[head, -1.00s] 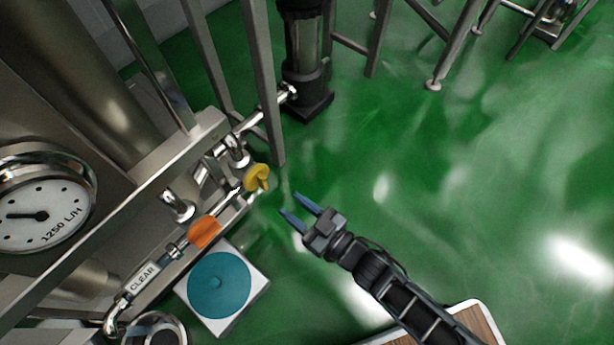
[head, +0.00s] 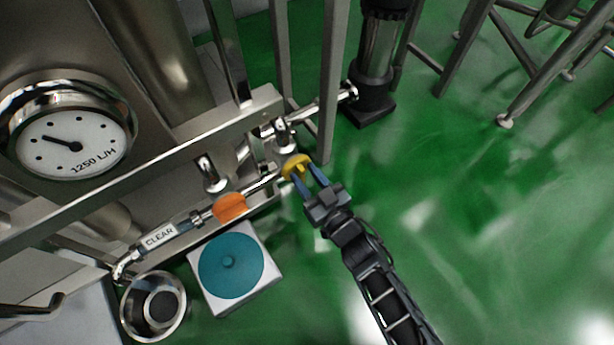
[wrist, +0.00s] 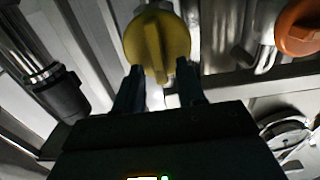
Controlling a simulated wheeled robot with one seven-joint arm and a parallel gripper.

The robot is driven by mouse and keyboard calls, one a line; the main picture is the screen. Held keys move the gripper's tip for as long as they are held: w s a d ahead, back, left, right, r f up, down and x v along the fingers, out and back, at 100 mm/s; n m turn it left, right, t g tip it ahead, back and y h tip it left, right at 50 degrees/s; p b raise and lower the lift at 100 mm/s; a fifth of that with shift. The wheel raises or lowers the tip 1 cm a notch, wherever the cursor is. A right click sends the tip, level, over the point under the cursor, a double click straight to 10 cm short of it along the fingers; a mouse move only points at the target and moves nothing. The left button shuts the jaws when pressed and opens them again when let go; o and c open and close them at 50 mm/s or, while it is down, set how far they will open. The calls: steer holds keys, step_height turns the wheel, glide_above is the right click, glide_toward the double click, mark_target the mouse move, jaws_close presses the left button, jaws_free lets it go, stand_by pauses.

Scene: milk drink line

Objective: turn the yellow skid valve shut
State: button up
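The yellow skid valve (head: 295,165) is a round knob with a raised grip bar, on the pipework at the skid's right end. My gripper (head: 308,178) is at it in the head view, with its blue fingers apart. In the wrist view the valve (wrist: 157,47) is straight ahead, its bar running nearly upright. The fingertips (wrist: 160,75) stand on either side of the bar's lower end, with a gap showing between them. I cannot tell whether either finger touches the valve.
An orange valve (head: 230,207) sits left along the same pipe; it also shows in the wrist view (wrist: 300,28). A gauge (head: 74,146), a teal disc on a white box (head: 252,300) and a steel upright (head: 331,90) are nearby.

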jaws_close()
stand_by(0.3)
steer(key=shift+m, duration=0.3)
steer(key=m+p, duration=0.1)
steer(key=m, duration=0.1)
steer(key=m+p, duration=0.1)
steer(key=m, duration=0.2)
steer(key=d+m+p, duration=0.1)
steer(key=m, duration=0.2)
steer(key=shift+w+d+f+p, duration=0.1)
steer(key=shift+w+f+p, duration=0.1)
steer(key=shift+w+p, duration=0.2)
steer(key=shift+w+d+f+m+p, duration=0.1)
steer(key=shift+f+m+p, duration=0.15)
steer(key=shift+m, duration=1.3)
steer(key=shift+d+f+m+p, duration=0.1)
steer(key=shift+f+m, duration=0.2)
steer(key=shift+m, duration=1.2)
steer(key=shift+w+d+f+m+p, duration=0.1)
steer(key=shift+f+m+p, duration=0.15)
steer(key=shift+m, duration=1.3)
